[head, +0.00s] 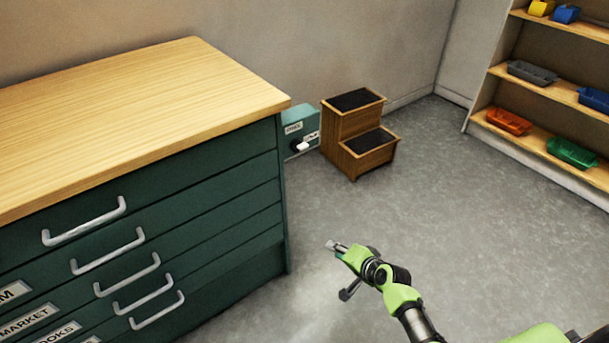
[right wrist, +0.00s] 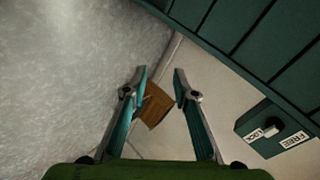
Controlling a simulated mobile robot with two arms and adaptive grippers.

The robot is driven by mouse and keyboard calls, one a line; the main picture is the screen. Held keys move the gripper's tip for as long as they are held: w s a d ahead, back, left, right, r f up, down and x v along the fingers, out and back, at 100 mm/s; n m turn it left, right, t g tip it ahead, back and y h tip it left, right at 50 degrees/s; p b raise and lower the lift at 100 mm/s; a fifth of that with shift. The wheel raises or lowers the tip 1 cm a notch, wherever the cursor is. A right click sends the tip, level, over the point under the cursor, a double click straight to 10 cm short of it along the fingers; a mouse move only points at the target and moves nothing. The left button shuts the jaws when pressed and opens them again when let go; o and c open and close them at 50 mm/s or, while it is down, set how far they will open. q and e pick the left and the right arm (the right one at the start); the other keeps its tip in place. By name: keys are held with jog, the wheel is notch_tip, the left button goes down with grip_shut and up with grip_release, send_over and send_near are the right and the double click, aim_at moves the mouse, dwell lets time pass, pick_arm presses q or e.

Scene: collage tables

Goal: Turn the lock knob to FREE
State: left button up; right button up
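The lock knob (head: 301,147) is pale and sticks out from a small green box (head: 299,117) beside the far right corner of the drawer cabinet. In the right wrist view, the knob (right wrist: 272,124) sits at the lower right, by a LOCK label (right wrist: 262,132) and a FREE label (right wrist: 293,137). I cannot tell clearly which label it points to. My right gripper (head: 339,269) is over the floor, nearer to me than the knob and apart from it. In its wrist view, the fingers (right wrist: 160,75) are spread with nothing between them. My left gripper is out of view.
The green drawer cabinet (head: 226,203) with a wooden top stands at the left, its metal handles protruding. A wooden step stool (head: 356,140) stands just right of the box. Shelves with coloured bins (head: 508,121) are at the far right. The floor (head: 455,190) between is clear.

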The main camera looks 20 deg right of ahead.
jog(key=w+r+m+t+y+b, duration=0.1)
jog(key=w+r+t+b, duration=0.1)
jog(key=w+r+b, duration=0.3)
jog(key=w+r+m+t+y+b, duration=0.1)
jog(key=w+r+m+t+b, duration=0.15)
jog(key=r, duration=0.55)
jog(key=t+y+b, duration=0.2)
jog(key=b, duration=0.1)
send_near(301, 150)
jog(key=b+x, duration=0.2)
jog(key=x, duration=0.6)
jog(key=shift+b, duration=0.4)
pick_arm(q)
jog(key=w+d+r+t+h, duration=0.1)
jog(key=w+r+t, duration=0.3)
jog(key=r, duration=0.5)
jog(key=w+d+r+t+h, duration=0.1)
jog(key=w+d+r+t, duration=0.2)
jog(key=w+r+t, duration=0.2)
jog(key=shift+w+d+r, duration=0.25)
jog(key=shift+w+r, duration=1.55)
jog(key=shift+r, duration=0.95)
pick_arm(e)
jog(key=shift+w, duration=0.3)
grip_shut()
